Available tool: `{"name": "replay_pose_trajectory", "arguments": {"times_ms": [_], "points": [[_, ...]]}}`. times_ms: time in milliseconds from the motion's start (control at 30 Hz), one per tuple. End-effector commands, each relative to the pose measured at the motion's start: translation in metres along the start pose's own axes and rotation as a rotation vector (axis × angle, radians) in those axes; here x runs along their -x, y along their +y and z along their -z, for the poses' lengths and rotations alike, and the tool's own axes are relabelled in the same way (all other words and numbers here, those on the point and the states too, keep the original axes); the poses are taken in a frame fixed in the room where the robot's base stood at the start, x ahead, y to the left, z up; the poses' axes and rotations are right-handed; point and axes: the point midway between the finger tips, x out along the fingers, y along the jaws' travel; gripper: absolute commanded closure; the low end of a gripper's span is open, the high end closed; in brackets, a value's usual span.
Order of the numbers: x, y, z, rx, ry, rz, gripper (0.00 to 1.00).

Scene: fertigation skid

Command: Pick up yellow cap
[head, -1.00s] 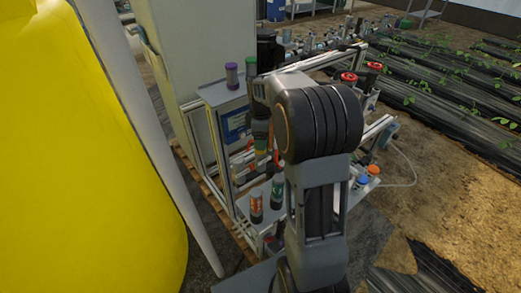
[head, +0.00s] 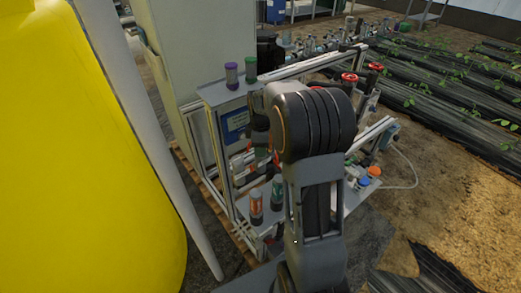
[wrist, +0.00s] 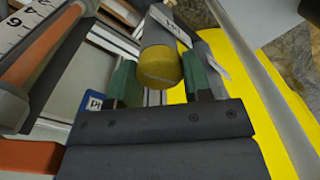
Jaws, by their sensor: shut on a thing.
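The yellow cap (wrist: 157,68) is a round end on a grey cylinder (wrist: 158,35) in the wrist view. My gripper (wrist: 162,78) has green-tipped fingers on either side of the cap and is shut on it. The cylinder extends away beyond the fingers, with a white label strip beside it. In the head view, my arm hides the fingertips, and I cannot make out the cap.
The skid's upper shelf holds a purple-capped bottle (head: 232,75) and a green-capped bottle (head: 251,68). A large yellow tank (head: 85,160) stands at left.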

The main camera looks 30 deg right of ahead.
Motion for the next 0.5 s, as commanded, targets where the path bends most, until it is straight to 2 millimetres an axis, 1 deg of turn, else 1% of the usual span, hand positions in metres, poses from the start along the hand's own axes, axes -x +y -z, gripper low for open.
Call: {"name": "replay_pose_trajectory", "arguments": {"times_ms": [33,167,367,500], "points": [[0.0001,0.0,0.0,0.0,0.0,0.0,0.68],[0.0001,0.0,0.0,0.0,0.0,0.0,0.81],[0.0009,0.0001,0.0,0.0,0.0,0.0,0.81],[0.0076,0.0002,0.0001,0.0,0.0,-0.001,0.81]]}}
